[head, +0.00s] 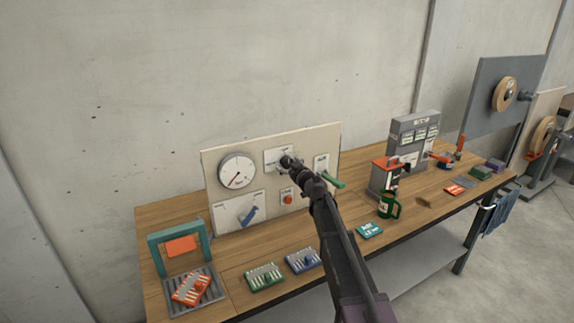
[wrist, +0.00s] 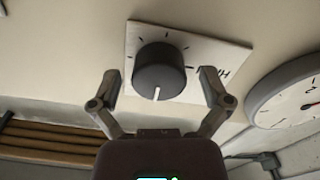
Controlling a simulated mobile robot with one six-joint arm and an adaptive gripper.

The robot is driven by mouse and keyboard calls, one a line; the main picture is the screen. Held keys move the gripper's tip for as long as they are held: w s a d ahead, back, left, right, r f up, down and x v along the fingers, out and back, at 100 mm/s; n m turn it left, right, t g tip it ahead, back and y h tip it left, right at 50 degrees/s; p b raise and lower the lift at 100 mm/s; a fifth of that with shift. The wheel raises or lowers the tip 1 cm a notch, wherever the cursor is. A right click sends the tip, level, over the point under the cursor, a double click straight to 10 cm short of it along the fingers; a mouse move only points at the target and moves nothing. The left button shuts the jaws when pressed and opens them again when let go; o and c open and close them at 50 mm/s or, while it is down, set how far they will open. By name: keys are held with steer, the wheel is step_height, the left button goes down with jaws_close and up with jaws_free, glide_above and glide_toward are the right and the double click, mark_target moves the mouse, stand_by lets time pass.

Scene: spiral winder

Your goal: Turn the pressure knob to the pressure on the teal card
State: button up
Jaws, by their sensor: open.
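The pressure knob (wrist: 159,70) is a dark round knob with a white pointer line, on a white plate with tick marks. In the wrist view its line points toward the bottom of the picture. My gripper (wrist: 165,80) is open, with one finger on each side of the knob and gaps showing; I cannot tell how far the tips reach along it. In the head view my gripper (head: 288,162) covers most of the knob on the cream panel (head: 225,160). The round gauge (head: 237,171) has a red needle pointing lower left. The teal card (head: 369,230) lies on the bench; its print is too small to read.
A blue lever (head: 249,214), a red button (head: 288,198) and a green handle (head: 331,179) sit on the panel close around my arm. Green (head: 264,277) and blue (head: 303,261) comb-like blocks lie at the front.

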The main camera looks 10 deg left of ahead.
steer(key=c, duration=1.2)
steer(key=shift+o, duration=0.2)
steer(key=shift+a, duration=0.25)
steer(key=shift+d, duration=0.2)
